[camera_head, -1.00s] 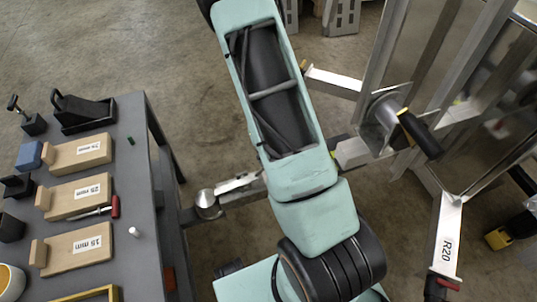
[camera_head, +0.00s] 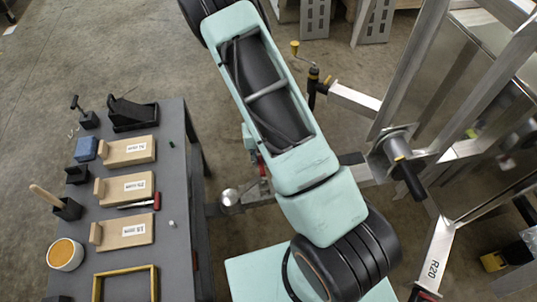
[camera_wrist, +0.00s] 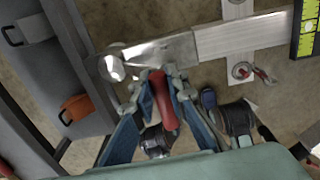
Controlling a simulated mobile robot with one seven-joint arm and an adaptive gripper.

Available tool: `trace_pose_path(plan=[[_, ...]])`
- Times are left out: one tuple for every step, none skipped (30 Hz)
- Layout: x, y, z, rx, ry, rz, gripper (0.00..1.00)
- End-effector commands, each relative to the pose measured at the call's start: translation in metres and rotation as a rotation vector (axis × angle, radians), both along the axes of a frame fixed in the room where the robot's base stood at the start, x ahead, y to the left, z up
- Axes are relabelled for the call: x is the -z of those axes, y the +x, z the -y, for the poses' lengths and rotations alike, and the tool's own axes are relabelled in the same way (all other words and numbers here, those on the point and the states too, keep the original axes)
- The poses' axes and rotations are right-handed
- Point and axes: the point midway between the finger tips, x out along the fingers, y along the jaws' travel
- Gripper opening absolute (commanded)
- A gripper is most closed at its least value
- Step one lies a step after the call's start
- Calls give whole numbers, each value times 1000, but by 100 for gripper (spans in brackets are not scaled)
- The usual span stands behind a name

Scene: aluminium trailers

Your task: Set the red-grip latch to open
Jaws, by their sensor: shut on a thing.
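The red-grip latch shows its red grip (camera_wrist: 164,100) in the wrist view, at the silver coupler (camera_wrist: 160,50) on the end of the metal drawbar (camera_wrist: 240,38). My gripper (camera_wrist: 158,84) has its blue fingers on either side of the red grip and is shut on it. In the head view the round coupling end (camera_head: 229,197) lies between table and trailer. A small red part (camera_head: 262,168) shows beside my arm there; my arm hides most of the latch and my gripper.
A grey table (camera_head: 180,250) with wooden blocks and tools stands at the left. The trailer frame (camera_head: 440,205) with a black-handled crank (camera_head: 408,178) stands at the right. An orange handle-like part (camera_wrist: 75,107) is left in the wrist view. Open floor lies beyond the table.

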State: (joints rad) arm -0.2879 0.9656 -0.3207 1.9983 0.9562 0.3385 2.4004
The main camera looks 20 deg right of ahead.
Motion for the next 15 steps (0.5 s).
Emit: trace_pose_path(plan=[[-8,1,-4,-1,-1,2,0],[-9,1,-6,-1,-1,2,0],[-10,2,-10,-1,0,2,0],[-11,2,-12,-1,0,2,0],[-11,3,-14,-1,1,2,0],[-12,3,-18,-1,1,2,0],[-13,3,-20,-1,1,1,0],[-13,3,-22,-2,1,1,0],[-14,3,-25,-2,1,1,0],[-15,3,-28,-1,2,2,0],[-15,3,-32,-7,-12,1,0],[-16,4,-35,-10,-30,0,0],[-17,4,-38,-11,-42,0,0],[-17,4,-39,-10,-54,-1,0],[-17,4,-43,-11,-69,-4,0]])
